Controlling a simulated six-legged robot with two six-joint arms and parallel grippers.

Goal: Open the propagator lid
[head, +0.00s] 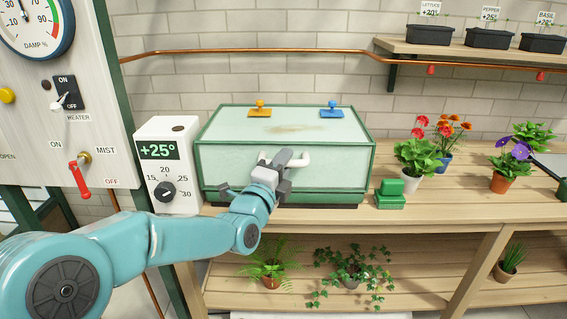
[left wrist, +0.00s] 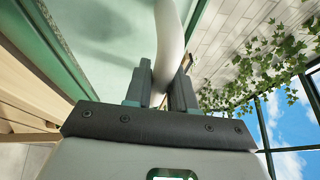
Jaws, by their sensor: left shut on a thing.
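The propagator (head: 225,165) is a green-framed box with a pale translucent lid (head: 225,125) on the wooden bench, and the lid looks closed. A white bar handle (head: 302,159) sits on its front. My left gripper (head: 279,161) is at the handle and shut on it. In the left wrist view the white handle (left wrist: 170,35) passes between the two fingers of the gripper (left wrist: 161,88). The gripper hides part of the handle in the head view. My right gripper is in neither view.
A +25° thermostat box (head: 166,165) stands close at the propagator's left. Green blocks (head: 391,193) and potted flowers (head: 419,160) stand on the bench to the right. A copper pipe (head: 230,51) runs along the wall behind.

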